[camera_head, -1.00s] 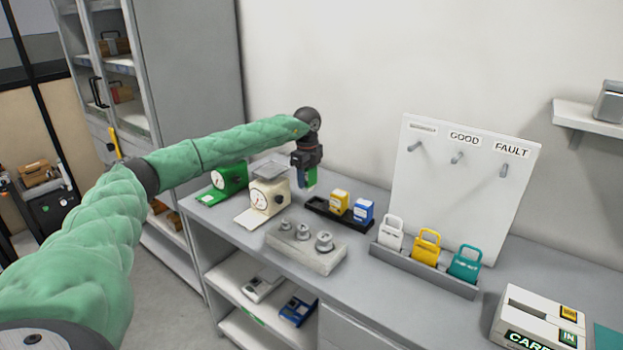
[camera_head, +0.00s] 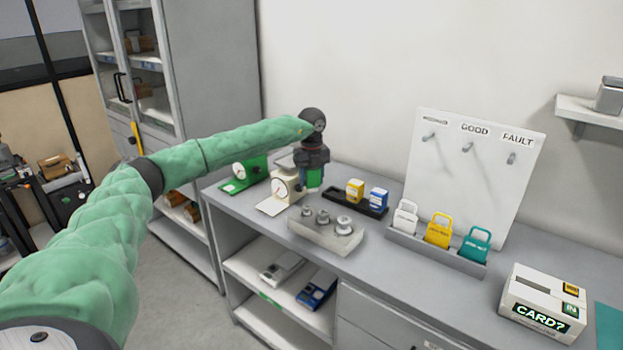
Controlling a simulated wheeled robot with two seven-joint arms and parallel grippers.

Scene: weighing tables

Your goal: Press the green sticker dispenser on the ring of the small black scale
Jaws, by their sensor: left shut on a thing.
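My left gripper (camera_head: 312,171) is shut on the green sticker dispenser (camera_head: 315,179). It holds it above the back of the grey bench, just right of the cream dial scale; the gripper hides part of the dispenser. A small black scale-like thing with a round pale dial (camera_head: 82,194) stands far to the left, across the floor from the bench. Its ring is too small to make out. My right gripper is not in view.
A green dial scale (camera_head: 240,174) and a cream one (camera_head: 286,187) stand at the bench's left end. A black tray (camera_head: 372,210) holds yellow and blue dispensers. A weight block (camera_head: 325,236) lies in front.

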